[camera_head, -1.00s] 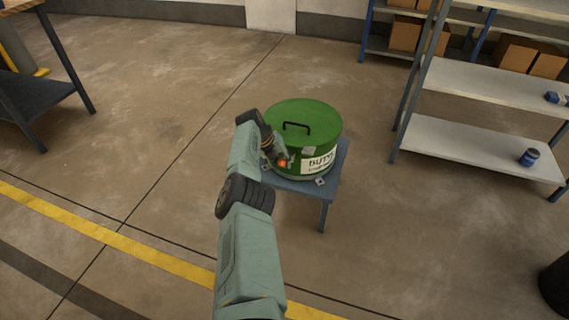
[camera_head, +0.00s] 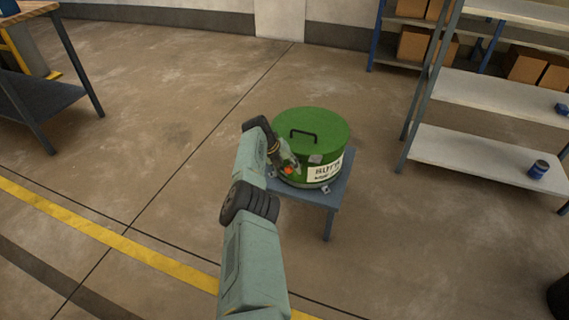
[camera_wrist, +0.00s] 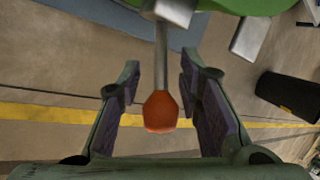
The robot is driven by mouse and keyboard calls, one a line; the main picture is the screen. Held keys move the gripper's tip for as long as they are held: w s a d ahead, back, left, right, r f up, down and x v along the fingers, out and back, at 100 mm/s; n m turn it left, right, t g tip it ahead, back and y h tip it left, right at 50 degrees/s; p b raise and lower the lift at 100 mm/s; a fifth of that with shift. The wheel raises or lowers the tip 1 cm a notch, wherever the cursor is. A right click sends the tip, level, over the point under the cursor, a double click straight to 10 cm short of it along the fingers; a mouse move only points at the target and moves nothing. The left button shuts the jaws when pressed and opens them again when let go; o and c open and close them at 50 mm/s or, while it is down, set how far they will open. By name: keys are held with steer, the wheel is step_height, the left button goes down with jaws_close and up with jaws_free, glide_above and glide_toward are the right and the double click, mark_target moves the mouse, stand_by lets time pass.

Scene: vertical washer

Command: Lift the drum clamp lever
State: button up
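A green drum (camera_head: 311,135) with a black lid handle and a white label stands on a small blue-grey table (camera_head: 335,195). In the wrist view the clamp lever is a grey rod ending in an orange-red knob (camera_wrist: 161,112). The lever hangs from beside the green drum edge (camera_wrist: 240,5). My gripper (camera_wrist: 160,90) is open, with one finger on each side of the knob and gaps visible on both sides. In the head view my gripper (camera_head: 288,166) is at the drum's front left side, and the orange knob shows beside it.
A workbench (camera_head: 40,98) is at the left. A dark object (camera_head: 558,298) is at the lower right edge. Open floor surrounds the small table.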

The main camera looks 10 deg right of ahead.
steer(key=v, duration=1.2)
steer(key=shift+a+f, duration=0.1)
